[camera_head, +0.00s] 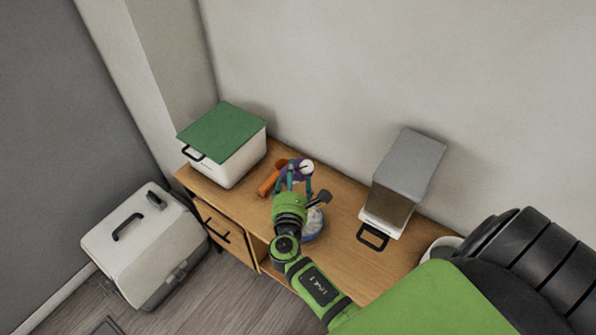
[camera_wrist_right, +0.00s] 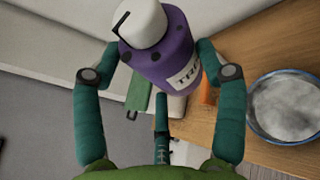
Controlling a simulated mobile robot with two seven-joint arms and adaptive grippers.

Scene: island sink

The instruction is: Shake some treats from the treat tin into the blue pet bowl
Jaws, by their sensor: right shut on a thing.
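The treat tin is purple with a white top and part of a label showing in the right wrist view (camera_wrist_right: 168,62). It also shows in the head view (camera_head: 295,174), above the wooden cabinet top. My right gripper (camera_head: 294,180) is shut on it, with teal fingers on both sides in the right wrist view (camera_wrist_right: 163,72). The blue pet bowl (camera_head: 314,226) sits on the cabinet, partly hidden behind my right gripper and wrist. In the right wrist view the bowl (camera_wrist_right: 287,108) lies right of the tin, with a pale grey inside. My left gripper is out of view.
A white box with a green lid (camera_head: 228,166) stands at the cabinet's left end. An orange item (camera_head: 269,184) lies near the tin. A grey-topped dispenser (camera_head: 403,180) stands right of the bowl. A pet carrier (camera_head: 150,245) is on the floor at left.

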